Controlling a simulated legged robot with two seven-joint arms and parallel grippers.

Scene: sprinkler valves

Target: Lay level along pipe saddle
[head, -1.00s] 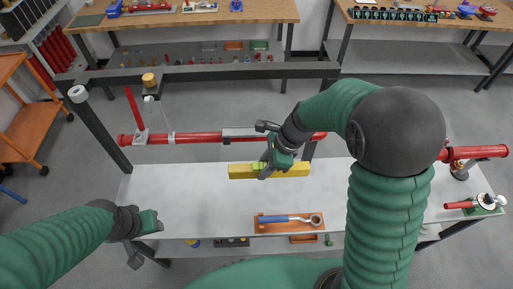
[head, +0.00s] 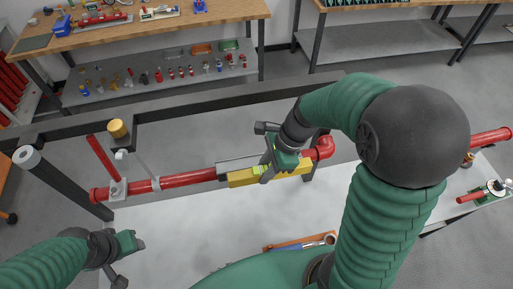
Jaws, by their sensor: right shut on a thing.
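The yellow level (head: 242,180) has a bright green vial near its middle. My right gripper (head: 270,168) is shut on it from above, around its middle. The level lies along the front side of the grey pipe saddle (head: 230,163), nearly parallel to it. From this angle I cannot tell whether it touches the saddle. The red pipe (head: 188,179) runs into the saddle from the left, and a red elbow (head: 322,147) shows at its right. My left gripper (head: 132,258) is open and empty at the lower left, away from the level.
The white bench (head: 190,225) is largely clear in front of the pipe. An orange tray (head: 318,239) with a blue-handled wrench (head: 290,246) is at its front edge, partly hidden by my body. A dark beam (head: 200,103) runs behind the pipe. A red-handled valve (head: 493,188) sits at right.

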